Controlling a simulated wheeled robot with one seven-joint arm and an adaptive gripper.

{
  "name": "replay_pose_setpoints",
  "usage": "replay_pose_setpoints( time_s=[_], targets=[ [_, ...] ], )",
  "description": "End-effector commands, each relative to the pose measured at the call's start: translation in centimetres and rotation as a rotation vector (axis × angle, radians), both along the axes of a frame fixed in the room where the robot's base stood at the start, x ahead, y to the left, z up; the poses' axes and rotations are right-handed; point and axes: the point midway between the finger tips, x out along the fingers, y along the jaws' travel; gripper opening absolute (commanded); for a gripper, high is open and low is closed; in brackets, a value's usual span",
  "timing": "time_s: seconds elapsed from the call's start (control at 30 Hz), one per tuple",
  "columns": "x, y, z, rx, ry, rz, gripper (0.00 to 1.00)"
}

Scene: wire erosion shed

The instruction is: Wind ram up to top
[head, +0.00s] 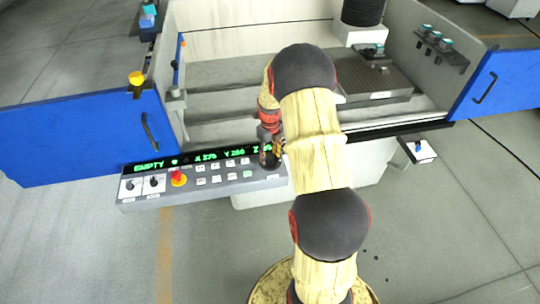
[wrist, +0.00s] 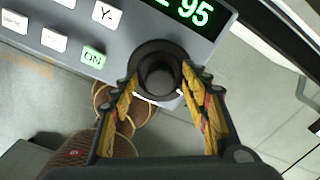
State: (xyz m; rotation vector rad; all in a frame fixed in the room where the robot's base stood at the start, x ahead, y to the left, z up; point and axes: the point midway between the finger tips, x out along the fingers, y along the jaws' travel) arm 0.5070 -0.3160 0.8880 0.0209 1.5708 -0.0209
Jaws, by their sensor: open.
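The control panel (head: 205,185) has a green readout (head: 200,158) that shows EMPTY, X and Y values and part of a Z value. In the wrist view the readout (wrist: 192,12) ends in 95. A dark round knob (wrist: 160,72) sits at the panel's right end. My gripper (wrist: 162,95) is open, with one yellow-padded finger at each side of the knob's near edge; I cannot tell whether they touch it. In the head view my gripper (head: 270,157) partly hides the knob and the Z value. The dark ribbed ram (head: 362,12) stands above the tank, its top cut off by the frame.
A red stop button (head: 178,178), two switches and several push buttons are on the panel, including a lit green ON button (wrist: 92,57). Blue tank doors (head: 85,138) stand open at both sides. A dark block (head: 378,82) sits in the tank.

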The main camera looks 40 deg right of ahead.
Motion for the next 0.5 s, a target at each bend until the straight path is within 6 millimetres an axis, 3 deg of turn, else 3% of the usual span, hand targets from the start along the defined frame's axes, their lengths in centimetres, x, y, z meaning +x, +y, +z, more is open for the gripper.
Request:
replay_pose_setpoints(
  time_s=[0.07,0.5],
  targets=[
    [0.0,0.0,0.03,0.0,0.0,0.0,0.46],
    [0.0,0.0,0.04,0.0,0.0,0.0,0.21]
  ],
)
